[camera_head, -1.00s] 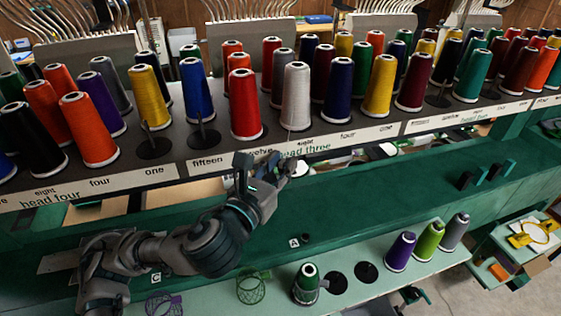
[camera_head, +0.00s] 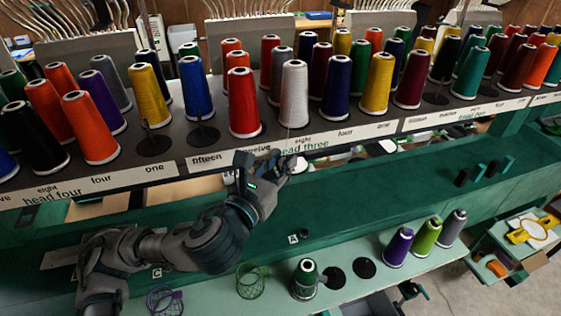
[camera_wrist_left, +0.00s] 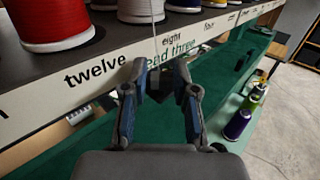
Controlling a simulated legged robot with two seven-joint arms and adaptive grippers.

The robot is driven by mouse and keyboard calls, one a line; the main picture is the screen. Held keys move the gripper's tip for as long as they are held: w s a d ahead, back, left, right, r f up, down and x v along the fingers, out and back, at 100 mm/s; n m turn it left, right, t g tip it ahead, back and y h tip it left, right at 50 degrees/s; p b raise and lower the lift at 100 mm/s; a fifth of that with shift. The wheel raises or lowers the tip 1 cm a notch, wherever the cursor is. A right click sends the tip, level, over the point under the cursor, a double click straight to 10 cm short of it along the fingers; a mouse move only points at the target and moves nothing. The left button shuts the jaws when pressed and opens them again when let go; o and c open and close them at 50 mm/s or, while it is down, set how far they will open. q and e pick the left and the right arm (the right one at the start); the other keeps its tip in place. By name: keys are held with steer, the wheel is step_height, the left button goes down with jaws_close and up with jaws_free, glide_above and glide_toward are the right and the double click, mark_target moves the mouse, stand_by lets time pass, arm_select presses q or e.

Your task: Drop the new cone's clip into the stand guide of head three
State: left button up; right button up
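A white cone (camera_head: 294,95) stands on the rack above the "head three" label (camera_head: 302,145). A thin pale thread runs down from it towards my left gripper (camera_head: 270,163), which is just in front of that label. In the left wrist view the fingertips (camera_wrist_left: 163,80) close around a small dark piece, apparently the clip (camera_wrist_left: 164,86), at the thread's lower end. It is small and partly hidden by the fingers. I cannot make out the stand guide of head three for sure. My right gripper is not in view.
Many coloured cones crowd the rack. A green cone (camera_head: 305,279) stands on the lower shelf beside empty dark discs; purple (camera_head: 398,247), green and grey cones stand further right.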

arm_select(q)
steer(key=o, duration=0.5)
steer(key=v, duration=0.7)
steer(key=shift+s+a+f, duration=0.15)
